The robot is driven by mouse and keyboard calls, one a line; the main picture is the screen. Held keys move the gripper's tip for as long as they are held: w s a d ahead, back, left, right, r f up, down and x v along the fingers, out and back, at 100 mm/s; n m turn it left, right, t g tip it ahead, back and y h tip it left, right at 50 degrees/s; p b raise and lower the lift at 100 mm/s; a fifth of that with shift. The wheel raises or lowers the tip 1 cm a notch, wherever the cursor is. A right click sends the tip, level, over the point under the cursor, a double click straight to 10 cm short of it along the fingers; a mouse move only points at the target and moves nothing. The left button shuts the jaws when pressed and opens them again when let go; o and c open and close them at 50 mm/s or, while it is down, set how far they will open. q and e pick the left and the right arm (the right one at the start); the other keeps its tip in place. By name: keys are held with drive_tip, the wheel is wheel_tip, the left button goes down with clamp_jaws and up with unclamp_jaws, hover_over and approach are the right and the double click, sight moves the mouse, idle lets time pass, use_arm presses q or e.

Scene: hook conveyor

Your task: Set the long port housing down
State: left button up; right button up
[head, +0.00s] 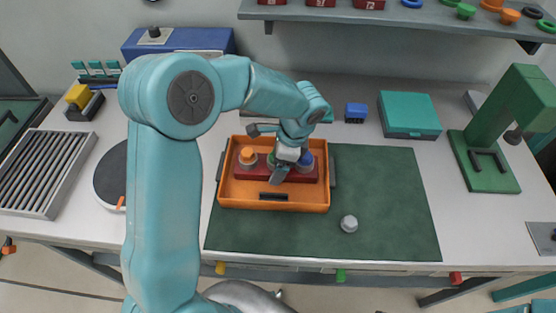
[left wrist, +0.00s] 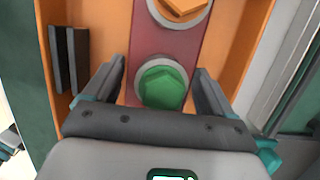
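The long port housing (head: 254,172) is a dark red block with an orange, a green and a blue round port on top. It is within the orange tray (head: 232,197); I cannot tell whether its underside touches the tray floor. My left gripper (head: 280,174) is over its middle. In the left wrist view the housing (left wrist: 165,55) runs between the two fingers (left wrist: 160,72), which lie close against its long sides around the green port (left wrist: 162,84). The orange port (left wrist: 182,6) is beyond them. The fingers' lower ends are hidden. My right gripper is out of view.
The tray stands on a green mat (head: 385,205) with a grey knob (head: 349,223) on it. A teal case (head: 409,114) and small blue block (head: 356,112) stand behind. A green press (head: 490,160) is at right, a ribbed rack (head: 42,172) at left. The mat's right part is clear.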

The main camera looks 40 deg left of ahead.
use_arm(q)
drive_tip(key=shift+o, duration=0.6)
drive_tip(key=shift+s+r, duration=0.1)
drive_tip(key=shift+s, duration=0.05)
drive_tip(key=v, duration=1.2)
drive_tip(key=shift+r, duration=0.1)
drive_tip(key=shift+s, duration=0.1)
